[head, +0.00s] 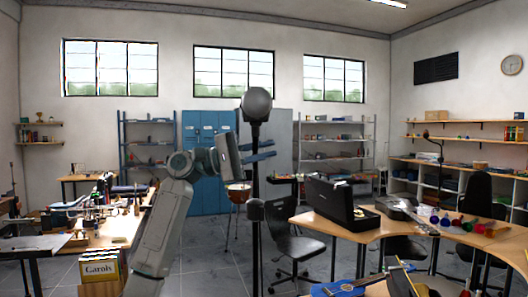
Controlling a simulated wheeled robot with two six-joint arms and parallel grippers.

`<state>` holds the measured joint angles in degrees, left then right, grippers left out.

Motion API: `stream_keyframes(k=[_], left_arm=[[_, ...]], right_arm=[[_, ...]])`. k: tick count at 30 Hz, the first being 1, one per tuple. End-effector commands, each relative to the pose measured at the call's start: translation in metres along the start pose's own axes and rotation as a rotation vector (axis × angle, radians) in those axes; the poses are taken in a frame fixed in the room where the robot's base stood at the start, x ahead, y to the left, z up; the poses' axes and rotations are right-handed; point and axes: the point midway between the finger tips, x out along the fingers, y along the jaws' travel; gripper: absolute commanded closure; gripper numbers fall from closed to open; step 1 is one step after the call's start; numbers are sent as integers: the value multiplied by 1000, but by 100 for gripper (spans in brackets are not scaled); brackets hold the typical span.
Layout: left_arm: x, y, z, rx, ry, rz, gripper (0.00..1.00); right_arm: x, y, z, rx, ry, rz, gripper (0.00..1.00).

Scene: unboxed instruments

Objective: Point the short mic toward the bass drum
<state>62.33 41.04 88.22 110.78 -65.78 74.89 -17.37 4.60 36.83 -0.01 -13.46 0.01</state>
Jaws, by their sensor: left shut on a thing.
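A microphone with a round dark grey head (256,104) stands upright in the middle of the head view, on a thin black pole (257,230). I cannot tell whether this is the short mic; no other mic stands out. My left gripper (262,151) is shut on the black pole a little below the mic head, its two bluish fingers reaching across it. I cannot make out a separate bass drum.
A black swivel chair (290,247) stands behind the pole. A cluttered bench (121,227) and a Carols box (100,269) are at left.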

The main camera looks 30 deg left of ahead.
Motion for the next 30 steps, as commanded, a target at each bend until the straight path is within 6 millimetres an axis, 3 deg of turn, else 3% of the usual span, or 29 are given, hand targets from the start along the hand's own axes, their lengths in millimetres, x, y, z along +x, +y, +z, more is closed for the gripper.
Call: stream_keyframes(k=[8,9,12,23,30], left_arm=[[0,2,0,1,1,3,100],[0,2,0,1,1,3,82],[0,1,0,1,1,2,66],[-7,-1,-1,1,3,0,66],[-51,-4,-2,2,7,-1,66]], right_arm=[[0,0,2,0,-3,0,64],[0,0,2,0,-4,0,64],[0,0,2,0,-5,0,64],[4,-1,3,0,-5,0,64],[25,-2,-2,0,1,0,64]])
